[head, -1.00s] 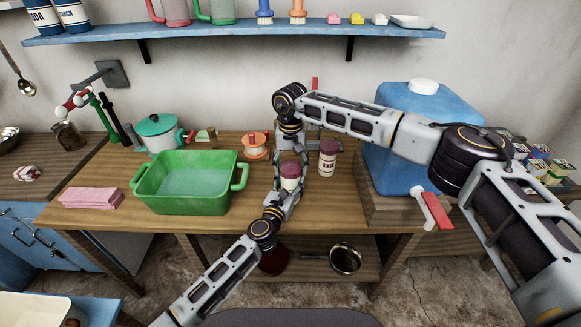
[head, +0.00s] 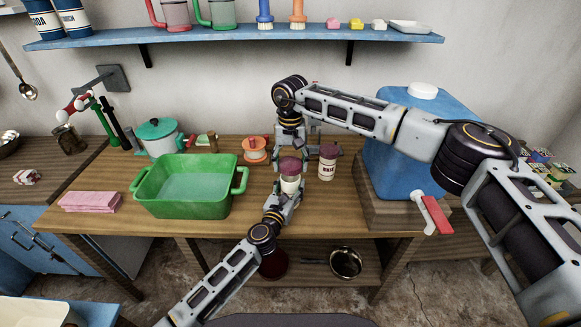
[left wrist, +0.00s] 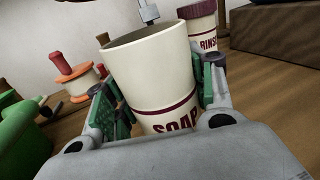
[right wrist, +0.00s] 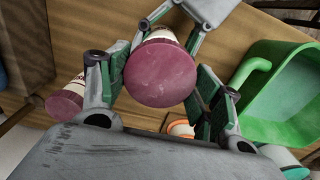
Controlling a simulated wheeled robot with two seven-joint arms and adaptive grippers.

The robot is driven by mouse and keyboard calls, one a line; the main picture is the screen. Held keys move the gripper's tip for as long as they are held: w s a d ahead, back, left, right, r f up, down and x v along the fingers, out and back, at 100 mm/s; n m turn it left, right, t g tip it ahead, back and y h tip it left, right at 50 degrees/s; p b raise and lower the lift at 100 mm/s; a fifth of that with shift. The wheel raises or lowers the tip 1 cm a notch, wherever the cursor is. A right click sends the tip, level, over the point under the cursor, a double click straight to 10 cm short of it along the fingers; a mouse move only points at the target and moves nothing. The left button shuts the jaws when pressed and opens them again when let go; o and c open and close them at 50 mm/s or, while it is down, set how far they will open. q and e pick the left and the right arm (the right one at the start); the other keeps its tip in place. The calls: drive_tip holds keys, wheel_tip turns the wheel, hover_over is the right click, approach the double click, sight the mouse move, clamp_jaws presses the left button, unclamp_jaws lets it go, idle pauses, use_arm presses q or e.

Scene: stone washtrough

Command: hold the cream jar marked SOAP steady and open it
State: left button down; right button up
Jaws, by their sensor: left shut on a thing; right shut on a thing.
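The cream SOAP jar (head: 290,184) stands upright over the front part of the wooden table, its label facing the camera in the left wrist view (left wrist: 160,75). There its open rim and shaded inside show, with no lid on it. My left gripper (head: 287,193) is shut around the jar's body from the front. The maroon lid (head: 290,165) is just above the jar, and it fills the middle of the right wrist view (right wrist: 160,74). My right gripper (head: 291,158) points down and is shut on the lid's sides. Whether the jar's base touches the table is hidden.
A cream RINSE jar (head: 327,165) with a maroon lid stands close to the right. A green basin (head: 185,208) is to the left, an orange spool-like item (head: 255,148) behind. A blue container (head: 400,170) with a red-handled tap stands at the right.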

idle(0.3)
use_arm(q)
drive_tip(key=shift+c, duration=2.2)
unclamp_jaws()
drive_tip(key=shift+s+a, duration=0.1)
drive_tip(key=shift+s, duration=0.05)
drive_tip(key=shift+v, duration=5.8)
